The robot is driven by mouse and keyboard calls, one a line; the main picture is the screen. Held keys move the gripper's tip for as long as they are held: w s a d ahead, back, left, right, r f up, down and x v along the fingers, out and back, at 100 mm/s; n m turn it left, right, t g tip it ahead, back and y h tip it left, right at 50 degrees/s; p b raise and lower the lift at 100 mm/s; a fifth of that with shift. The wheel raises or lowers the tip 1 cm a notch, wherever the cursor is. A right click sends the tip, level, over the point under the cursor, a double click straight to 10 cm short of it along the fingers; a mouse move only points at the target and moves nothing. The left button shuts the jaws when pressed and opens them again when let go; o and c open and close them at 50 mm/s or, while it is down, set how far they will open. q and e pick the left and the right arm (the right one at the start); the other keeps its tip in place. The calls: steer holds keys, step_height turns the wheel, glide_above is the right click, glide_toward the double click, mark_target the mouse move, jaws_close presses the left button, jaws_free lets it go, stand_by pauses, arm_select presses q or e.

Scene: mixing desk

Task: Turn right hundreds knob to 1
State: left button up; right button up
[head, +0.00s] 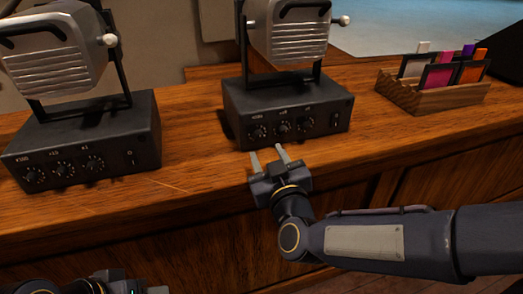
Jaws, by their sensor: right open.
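The right device has a dark control box (240,122) under a silver drum. Its front has three round knobs: the hundreds knob (258,132) at the left, the tens knob (284,127) in the middle and the ones knob (307,124) at the right. The dial settings are too small to read. My right gripper (268,153) is open and empty, just in front of and below the hundreds knob, apart from it. Its two grey fingers point toward the box. My left gripper is only partly in view at the bottom left edge; its fingers are mostly cut off.
A similar left device (85,120) with its own knobs stands on the wooden desk (190,140). A wooden holder (425,98) with coloured cards stands at the back right. A rocker switch (335,119) sits right of the ones knob. The desk between the two boxes is clear.

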mark_target(260, 138)
steer(key=x, duration=0.6)
steer(key=shift+b, duration=0.4)
steer(key=shift+c, duration=0.4)
jaws_close()
steer(key=shift+f+m, duration=0.1)
steer(key=shift+m, duration=0.3)
steer(key=shift+m+b, duration=0.45)
steer(key=shift+m, duration=0.15)
steer(key=shift+m+b, duration=0.7)
steer(key=shift+m, duration=1.1)
